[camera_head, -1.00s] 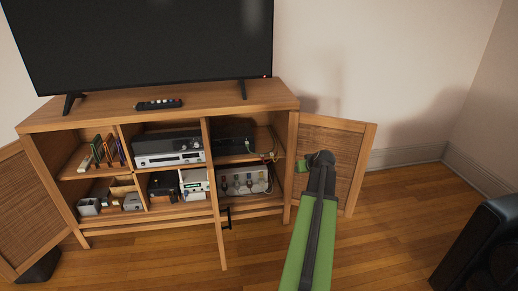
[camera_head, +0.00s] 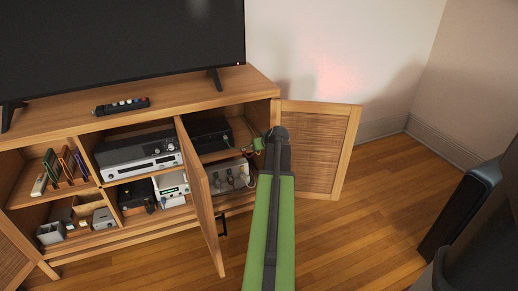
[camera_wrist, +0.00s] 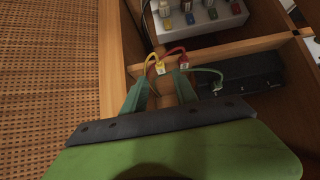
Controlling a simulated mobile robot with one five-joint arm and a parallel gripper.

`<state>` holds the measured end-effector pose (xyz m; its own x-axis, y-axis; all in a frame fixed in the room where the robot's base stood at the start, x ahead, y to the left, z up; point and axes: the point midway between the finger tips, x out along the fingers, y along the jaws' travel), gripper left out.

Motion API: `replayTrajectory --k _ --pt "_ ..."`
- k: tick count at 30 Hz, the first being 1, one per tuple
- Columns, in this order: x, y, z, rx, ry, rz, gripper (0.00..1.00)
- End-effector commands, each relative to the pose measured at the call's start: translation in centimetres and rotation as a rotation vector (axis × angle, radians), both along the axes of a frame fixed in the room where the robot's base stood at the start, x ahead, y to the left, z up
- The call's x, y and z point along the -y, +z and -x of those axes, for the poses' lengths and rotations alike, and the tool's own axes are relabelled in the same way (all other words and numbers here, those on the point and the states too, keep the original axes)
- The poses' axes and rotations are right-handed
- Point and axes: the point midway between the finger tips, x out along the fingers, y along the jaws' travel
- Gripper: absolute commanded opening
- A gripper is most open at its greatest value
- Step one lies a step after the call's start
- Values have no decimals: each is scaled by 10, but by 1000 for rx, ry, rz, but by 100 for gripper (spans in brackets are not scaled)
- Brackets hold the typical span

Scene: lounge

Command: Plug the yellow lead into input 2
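In the wrist view the yellow lead (camera_wrist: 151,57) ends in a yellow plug (camera_wrist: 159,68) beside the wooden shelf edge. My gripper (camera_wrist: 158,84) has its two green fingers apart, with the plug just beyond their tips and nothing clearly held. In the head view my gripper (camera_head: 258,144) is at the front of the cabinet's upper right compartment. A black box (camera_wrist: 240,80) has a green lead (camera_wrist: 217,84) at its face. A grey box with several knobs or plugs (camera_wrist: 207,15) sits beyond the shelf edge. Input 2's label cannot be read.
A red lead (camera_wrist: 183,63) lies right beside the yellow plug. An open door (camera_head: 205,200) stands left of my arm, another (camera_head: 315,150) to the right. A woven panel (camera_wrist: 50,70) is close on the left in the wrist view. A dark speaker (camera_head: 460,205) stands at right.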

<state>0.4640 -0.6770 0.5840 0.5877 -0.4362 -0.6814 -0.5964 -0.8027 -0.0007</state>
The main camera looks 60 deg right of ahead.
Motion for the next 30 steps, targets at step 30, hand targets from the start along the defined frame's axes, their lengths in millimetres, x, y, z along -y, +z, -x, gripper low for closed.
replayTrajectory --k 30 --pt "36 -59 -52 0 2 1 35"
